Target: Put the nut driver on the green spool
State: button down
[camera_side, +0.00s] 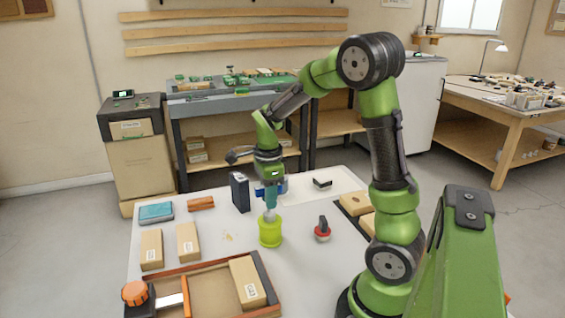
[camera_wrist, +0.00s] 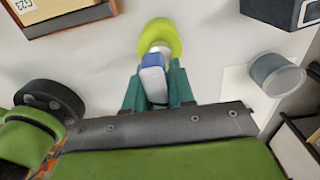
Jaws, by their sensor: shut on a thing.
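The yellow-green spool (camera_side: 270,233) stands upright on the white bench top, near its middle. My gripper (camera_side: 270,197) is directly above it, pointing down. In the wrist view its teal fingers (camera_wrist: 158,92) are shut on the nut driver (camera_wrist: 152,78), which shows a blue and whitish body. The nut driver's pale lower end (camera_side: 269,215) is at the top of the spool in the side view. The spool also shows in the wrist view (camera_wrist: 160,32), partly covered by the nut driver. I cannot tell whether the two touch.
A black box (camera_side: 239,191) stands behind left of the spool, and a red-based knob (camera_side: 322,230) to its right. A wooden tray (camera_side: 210,286) lies in front. Cardboard boxes (camera_side: 188,242) are at the left. A grey-blue cup (camera_wrist: 272,72) is near my gripper.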

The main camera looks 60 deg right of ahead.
jog(key=shift+f, duration=0.1)
jog(key=c, duration=1)
grip_release()
jog(key=shift+o, duration=0.2)
notch_tip(320, 180, up, 12)
jog(key=shift+f, duration=0.1)
jog(key=s+a+n+t+y, duration=0.1)
jog(key=s+a+n+t, duration=0.2)
jog(key=a+n, duration=0.6)
jog(key=s+a+n+t+y, duration=0.1)
jog(key=s+a+n+t, duration=0.3)
jog(key=a+n, duration=0.5)
jog(key=s+r+n, duration=0.1)
jog(key=n, duration=0.4)
jog(key=shift+o, duration=0.3)
jog(key=shift+s, duration=0.1)
